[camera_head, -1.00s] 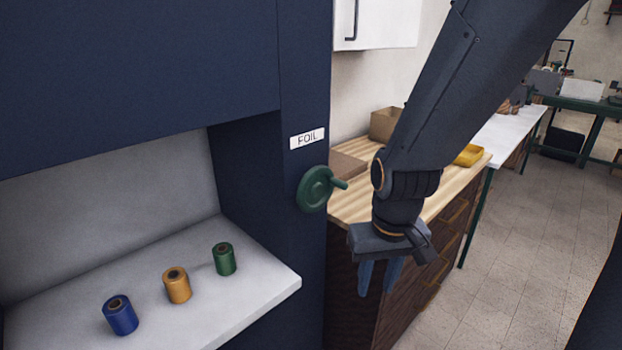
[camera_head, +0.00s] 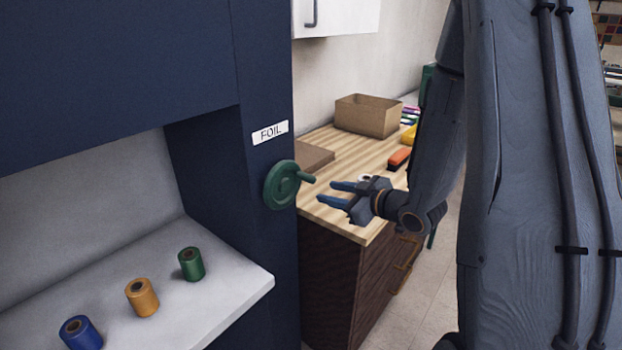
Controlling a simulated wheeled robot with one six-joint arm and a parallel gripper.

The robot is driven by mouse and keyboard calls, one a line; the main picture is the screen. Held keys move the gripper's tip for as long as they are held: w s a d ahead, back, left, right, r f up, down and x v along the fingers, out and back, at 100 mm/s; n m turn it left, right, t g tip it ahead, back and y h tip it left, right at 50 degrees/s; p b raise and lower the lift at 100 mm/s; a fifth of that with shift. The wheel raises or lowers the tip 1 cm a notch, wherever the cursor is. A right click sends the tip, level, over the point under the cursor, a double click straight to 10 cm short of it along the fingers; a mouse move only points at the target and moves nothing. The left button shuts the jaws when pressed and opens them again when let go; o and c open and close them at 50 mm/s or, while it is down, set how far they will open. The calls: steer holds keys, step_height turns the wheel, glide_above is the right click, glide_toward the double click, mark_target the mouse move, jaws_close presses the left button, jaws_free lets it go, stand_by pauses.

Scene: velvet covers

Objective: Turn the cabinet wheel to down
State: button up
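The green cabinet wheel (camera_head: 282,185) is mounted on the dark blue cabinet's side panel (camera_head: 272,90), below a white label (camera_head: 270,132) reading FOIL. Its handle knob (camera_head: 306,178) sticks out toward the right, slightly above the wheel's middle. My gripper (camera_head: 326,194) is to the right of the wheel, with its two blue fingers pointing left toward it. The fingers are apart with nothing between them, and a gap shows between the fingertips and the wheel.
Blue (camera_head: 78,334), yellow (camera_head: 142,297) and green (camera_head: 191,264) spools stand on the cabinet's white shelf (camera_head: 235,285). A wooden counter (camera_head: 335,150) behind my gripper carries a cardboard box (camera_head: 367,116) and an orange object (camera_head: 399,158).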

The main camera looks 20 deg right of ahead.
mark_target(314, 180)
steer(key=r+y, duration=0.1)
steer(key=s+r+n+t+y, duration=0.1)
steer(key=s+r+y, duration=0.1)
steer(key=y, duration=0.1)
steer(key=shift+s+a+r+n, duration=0.1)
steer(key=shift+a+n, duration=0.2)
steer(key=shift+a, duration=0.1)
steer(key=p+x, duration=0.2)
steer(key=x, duration=0.5)
steer(key=shift+a+p, duration=0.1)
steer(key=shift+p, duration=0.25)
jaws_close()
